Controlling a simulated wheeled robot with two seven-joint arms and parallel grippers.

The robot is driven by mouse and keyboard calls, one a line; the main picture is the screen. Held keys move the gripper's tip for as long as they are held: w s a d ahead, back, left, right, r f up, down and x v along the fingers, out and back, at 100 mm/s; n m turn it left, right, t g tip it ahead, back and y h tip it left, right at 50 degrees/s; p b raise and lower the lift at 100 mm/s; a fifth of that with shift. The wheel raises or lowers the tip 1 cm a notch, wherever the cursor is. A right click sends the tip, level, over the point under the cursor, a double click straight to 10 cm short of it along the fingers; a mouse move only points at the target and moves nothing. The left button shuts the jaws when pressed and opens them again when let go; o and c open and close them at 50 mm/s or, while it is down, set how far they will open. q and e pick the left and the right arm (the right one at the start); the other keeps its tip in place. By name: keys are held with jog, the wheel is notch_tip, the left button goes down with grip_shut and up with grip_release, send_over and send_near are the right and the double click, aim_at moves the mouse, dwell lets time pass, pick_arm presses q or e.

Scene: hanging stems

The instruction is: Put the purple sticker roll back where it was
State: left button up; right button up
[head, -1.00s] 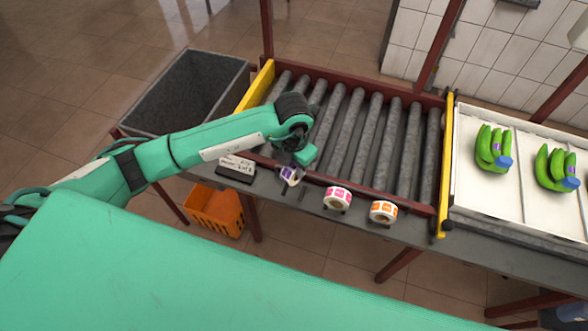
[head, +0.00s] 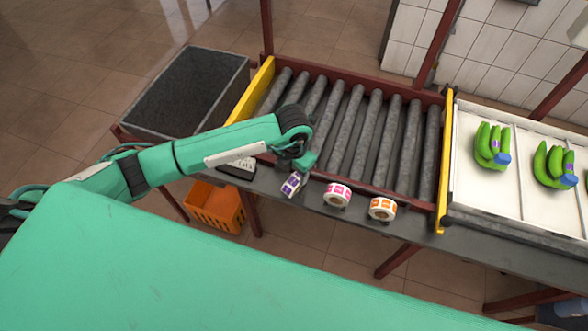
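The purple sticker roll (head: 291,185) is at the front ledge of the roller table, left of the other rolls. It is tilted, with its purple-printed side facing me. My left gripper (head: 298,173) is right above and behind it and seems shut on it; the fingertips are mostly hidden by the wrist and the roll. I cannot tell whether the roll touches the ledge. A pink sticker roll (head: 337,195) and an orange sticker roll (head: 382,208) stand on the same ledge to the right. My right gripper is not in view.
A card on a dark holder (head: 238,167) lies left of the purple roll, partly under my arm. Grey rollers (head: 350,130) lie behind. A grey bin (head: 190,95) and an orange crate (head: 215,207) are left. Green bananas (head: 491,145) lie on a white tray (head: 470,185) at right.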

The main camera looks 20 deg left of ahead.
aim_at(294, 175)
pick_arm(q)
jog(key=shift+r, duration=0.2)
jog(key=shift+w+r, duration=0.1)
jog(key=shift+r, duration=0.15)
notch_tip(294, 175, up, 12)
jog(key=b, duration=0.4)
jog(key=shift+f, duration=0.25)
